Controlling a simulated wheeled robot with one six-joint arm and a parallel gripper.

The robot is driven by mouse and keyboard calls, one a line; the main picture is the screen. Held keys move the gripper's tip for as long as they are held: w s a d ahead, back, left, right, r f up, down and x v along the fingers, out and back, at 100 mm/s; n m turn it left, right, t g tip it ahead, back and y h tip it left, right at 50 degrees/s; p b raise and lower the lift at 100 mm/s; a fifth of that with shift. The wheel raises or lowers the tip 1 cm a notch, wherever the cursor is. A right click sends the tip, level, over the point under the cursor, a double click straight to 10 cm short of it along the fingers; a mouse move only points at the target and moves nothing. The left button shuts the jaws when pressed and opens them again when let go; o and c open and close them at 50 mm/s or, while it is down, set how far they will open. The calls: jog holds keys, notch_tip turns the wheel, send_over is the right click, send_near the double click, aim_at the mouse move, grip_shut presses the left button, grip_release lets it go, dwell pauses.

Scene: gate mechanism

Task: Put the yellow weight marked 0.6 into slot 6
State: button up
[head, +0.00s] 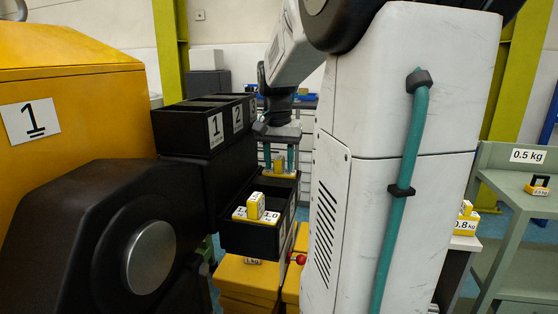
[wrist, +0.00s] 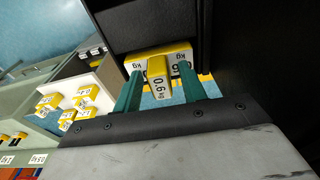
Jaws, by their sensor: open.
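The yellow weight marked 0.6 (wrist: 161,88) has a white-labelled body and an upright yellow handle. In the wrist view it sits at a black bin, with the two green fingers of my gripper (wrist: 160,75) on either side of its handle. My gripper is open around it. In the head view, my gripper (head: 279,156) points down over the rear lower black bins, with the yellow weight (head: 279,165) between its fingers. I cannot read a slot number there, and how deep the weight sits is unclear.
A nearer lower black bin (head: 248,238) holds a yellow weight marked 1.0 (head: 255,207). Upper black bins marked 1 and 2 (head: 190,130) stand to the left. Dark walls flank my gripper in the wrist view. Several other weights (wrist: 75,108) lie at the left there.

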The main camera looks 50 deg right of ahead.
notch_tip(320, 180, up, 12)
jog(key=a, duration=0.1)
jog(key=shift+s+a, duration=0.2)
jog(key=shift+s, duration=0.1)
dwell(0.6)
